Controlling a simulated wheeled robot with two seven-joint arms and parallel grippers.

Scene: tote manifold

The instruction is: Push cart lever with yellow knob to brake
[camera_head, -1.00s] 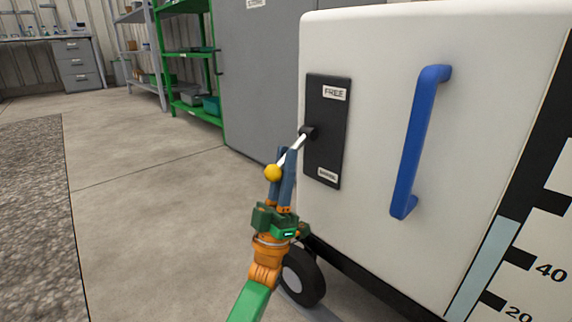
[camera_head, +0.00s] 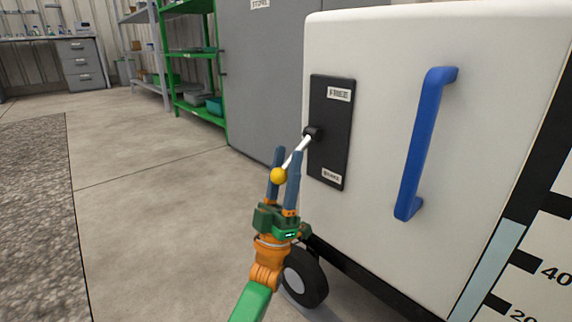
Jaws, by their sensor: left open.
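The white cart (camera_head: 390,60) stands at the right. A black plate (camera_head: 331,120) on its face has a FREE label at the top and a BRAKE label at the bottom. The lever (camera_head: 301,147) comes out of a dark pivot in the plate and slants down and left to its yellow knob (camera_head: 278,176). My left gripper (camera_head: 282,152) points up, open, with its two blue fingers at either side of the knob in the picture. I cannot tell whether a finger touches the knob. My right gripper is not in view.
A blue handle (camera_head: 425,145) stands out from the cart face. A black wheel (camera_head: 303,277) is under the cart, just right of my left arm. A grey cabinet (camera_head: 265,80) and green shelves (camera_head: 190,60) are behind.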

